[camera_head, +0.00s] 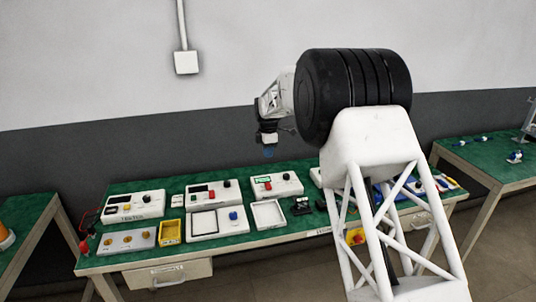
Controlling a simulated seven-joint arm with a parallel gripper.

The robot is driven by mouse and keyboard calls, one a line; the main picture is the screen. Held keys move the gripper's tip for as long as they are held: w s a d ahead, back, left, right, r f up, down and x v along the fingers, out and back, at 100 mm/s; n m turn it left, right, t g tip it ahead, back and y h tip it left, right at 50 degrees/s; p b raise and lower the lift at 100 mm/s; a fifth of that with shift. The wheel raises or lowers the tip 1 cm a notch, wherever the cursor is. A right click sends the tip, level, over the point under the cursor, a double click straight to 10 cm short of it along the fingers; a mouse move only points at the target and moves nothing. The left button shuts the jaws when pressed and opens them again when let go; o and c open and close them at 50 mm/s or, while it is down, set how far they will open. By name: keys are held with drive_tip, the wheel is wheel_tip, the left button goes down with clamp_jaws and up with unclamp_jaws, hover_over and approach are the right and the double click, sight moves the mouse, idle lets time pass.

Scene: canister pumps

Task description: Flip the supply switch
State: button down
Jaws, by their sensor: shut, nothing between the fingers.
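Several white instrument boxes stand on the green-topped table; I cannot tell which one carries the supply switch. One box (288,187) at the back middle has a small green display, a small red part and a dark knob. Another box (202,202) left of it has a dark display, a red part and a dark knob. A third box (148,210) at the left bears dark lettering. My gripper (268,152) is shut and empty, pointing down in the air above the back of the table, apart from the boxes. My arm hides part of the table's right side.
Other green tables stand left (20,212) and right (490,150).

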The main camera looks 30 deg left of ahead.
sight(269, 186)
drive_tip(key=shift+d, duration=0.1)
drive_tip(key=shift+s+d, duration=0.25)
drive_tip(key=shift+d, duration=0.05)
drive_tip(key=shift+f, duration=0.1)
idle(0.4)
wheel_tip(269, 186, down, 14)
drive_tip(key=shift+s+d+r, duration=0.1)
drive_tip(key=shift+r, duration=0.1)
idle(0.5)
